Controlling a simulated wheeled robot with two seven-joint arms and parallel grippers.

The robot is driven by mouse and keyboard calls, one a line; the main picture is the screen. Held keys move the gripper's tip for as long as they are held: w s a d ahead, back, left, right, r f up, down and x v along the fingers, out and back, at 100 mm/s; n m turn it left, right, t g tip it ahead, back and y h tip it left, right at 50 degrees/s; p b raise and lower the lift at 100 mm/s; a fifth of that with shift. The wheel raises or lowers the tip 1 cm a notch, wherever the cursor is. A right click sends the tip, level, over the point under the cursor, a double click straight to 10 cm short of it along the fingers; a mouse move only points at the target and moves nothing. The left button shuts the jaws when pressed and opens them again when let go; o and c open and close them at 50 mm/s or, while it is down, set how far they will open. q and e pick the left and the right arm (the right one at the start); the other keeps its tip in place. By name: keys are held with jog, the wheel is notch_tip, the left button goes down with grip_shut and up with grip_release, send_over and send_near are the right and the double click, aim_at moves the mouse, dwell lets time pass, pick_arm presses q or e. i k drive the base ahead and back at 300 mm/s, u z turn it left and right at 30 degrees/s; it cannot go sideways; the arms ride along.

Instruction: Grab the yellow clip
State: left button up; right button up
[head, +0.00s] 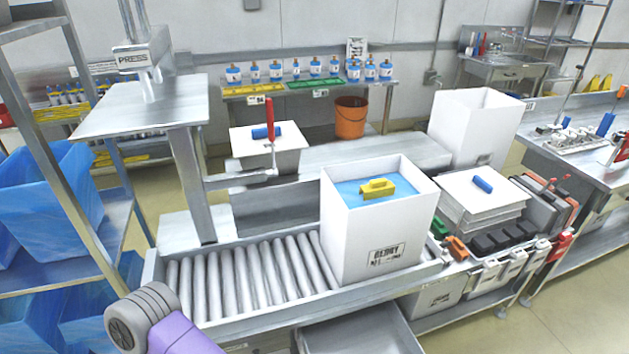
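The yellow clip (378,189) lies on a blue surface (348,192) inside the open top of a tall white box (362,240). The box stands upright at the right end of the roller conveyor (255,275) and has dark printing on its front. The clip's upper side is in plain sight. A grey and purple link of my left arm shows at the lower left, apart from the box. Neither of my grippers is in view.
Blue bins (45,195) fill the left shelf. A white stack with a blue piece (482,184) stands right of the box, near black items (500,238). The rollers left of the box are clear.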

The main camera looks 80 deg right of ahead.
aim_at(380, 187)
jog(key=i, duration=0.45)
jog(key=z, duration=2.65)
